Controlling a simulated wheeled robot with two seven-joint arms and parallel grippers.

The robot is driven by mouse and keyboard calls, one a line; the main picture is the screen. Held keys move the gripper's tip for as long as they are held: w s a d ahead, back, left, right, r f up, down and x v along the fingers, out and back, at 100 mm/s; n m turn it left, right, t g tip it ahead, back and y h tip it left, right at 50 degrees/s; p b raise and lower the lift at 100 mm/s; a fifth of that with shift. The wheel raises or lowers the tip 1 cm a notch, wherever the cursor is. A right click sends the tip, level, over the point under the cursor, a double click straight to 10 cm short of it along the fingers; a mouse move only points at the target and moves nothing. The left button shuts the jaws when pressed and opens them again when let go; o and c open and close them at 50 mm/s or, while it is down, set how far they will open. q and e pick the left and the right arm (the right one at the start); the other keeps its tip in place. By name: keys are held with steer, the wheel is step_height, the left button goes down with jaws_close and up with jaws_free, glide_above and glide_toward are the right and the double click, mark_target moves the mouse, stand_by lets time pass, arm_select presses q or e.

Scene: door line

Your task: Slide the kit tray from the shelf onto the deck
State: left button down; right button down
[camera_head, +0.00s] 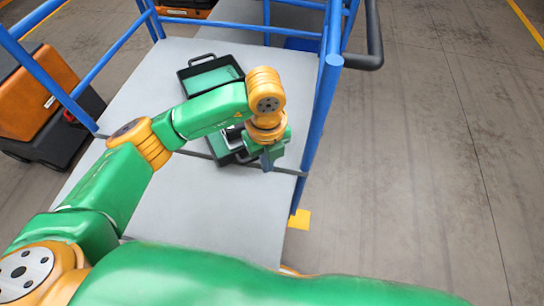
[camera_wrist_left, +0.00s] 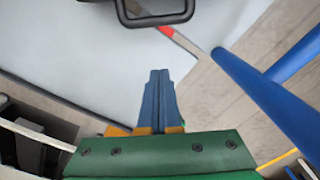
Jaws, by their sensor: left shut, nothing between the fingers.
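The kit tray (camera_head: 213,77) is black-rimmed with a green inside and a handle loop at its far end. It lies on the grey surface, its near end at the dark seam; my arm hides its middle. My left gripper (camera_head: 267,161) is shut and empty, just right of the tray's near end. In the left wrist view the shut blue fingers (camera_wrist_left: 158,98) are apart from a black handle loop (camera_wrist_left: 155,14) at the top edge. My right gripper is out of view.
Blue rails (camera_head: 322,105) run along the right side and others (camera_head: 110,55) along the left. The near grey panel (camera_head: 195,205) is clear. An orange and black case (camera_head: 38,95) stands at left. A red-tipped strip (camera_wrist_left: 180,40) lies near the handle.

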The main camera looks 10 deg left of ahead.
arm_select(q)
step_height(320, 180, down, 6)
steer(key=shift+s+d+r, duration=0.1)
steer(key=shift+d, duration=0.05)
steer(key=w+a, duration=0.2)
steer(key=w, duration=0.1)
steer(key=shift+a+r, duration=0.15)
steer(key=shift+r, duration=0.05)
steer(key=shift+w+a, duration=0.1)
steer(key=shift+w, duration=0.1)
steer(key=shift+w, duration=0.1)
